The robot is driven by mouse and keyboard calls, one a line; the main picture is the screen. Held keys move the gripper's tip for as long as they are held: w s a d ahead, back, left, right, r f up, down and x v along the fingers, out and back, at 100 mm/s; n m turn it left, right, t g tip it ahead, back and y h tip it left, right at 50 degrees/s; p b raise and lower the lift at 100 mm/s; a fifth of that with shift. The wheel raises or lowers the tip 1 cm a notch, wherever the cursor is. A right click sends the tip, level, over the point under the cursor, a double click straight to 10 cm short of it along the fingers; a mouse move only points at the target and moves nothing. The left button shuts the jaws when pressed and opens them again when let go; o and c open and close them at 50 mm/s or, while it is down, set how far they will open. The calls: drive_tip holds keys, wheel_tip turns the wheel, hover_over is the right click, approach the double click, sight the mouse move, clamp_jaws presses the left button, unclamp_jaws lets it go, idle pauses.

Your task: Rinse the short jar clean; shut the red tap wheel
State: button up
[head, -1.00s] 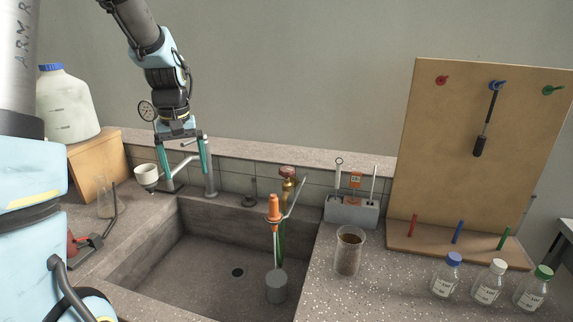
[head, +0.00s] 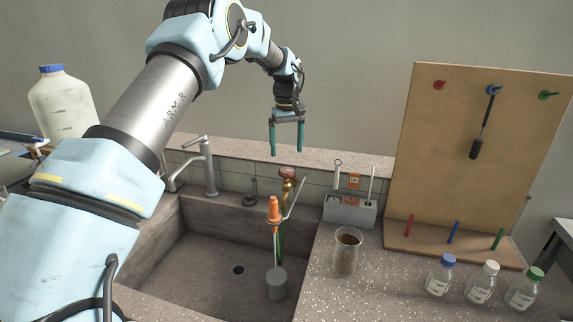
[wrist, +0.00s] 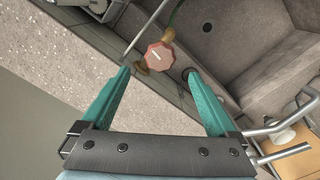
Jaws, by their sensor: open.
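The red tap wheel (head: 288,172) sits on a brass valve at the sink's back edge. It also shows in the wrist view (wrist: 159,57), just beyond and between my fingertips. My gripper (head: 287,152) points down above the wheel, open and empty, its green fingers apart. A clear glass jar (head: 346,254) stands upright on the counter right of the sink, brown inside; it appears to be the short jar. My gripper is behind and above it, not touching it.
An orange-topped fitting (head: 274,209) stands above a grey cylinder (head: 277,284) in the sink (head: 205,262). A grey caddy (head: 350,211), a pegboard (head: 470,130) and several capped bottles (head: 440,277) are to the right. A silver faucet (head: 207,170) stands left. My arm hides the left counter.

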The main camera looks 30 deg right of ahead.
sight(286, 170)
wheel_tip(286, 170, down, 7)
drive_tip(key=p, duration=0.2)
drive_tip(key=shift+f+p, duration=0.2)
drive_tip(key=shift+p, duration=0.1)
drive_tip(key=c, duration=1.3)
drive_tip(key=shift+c, duration=0.2)
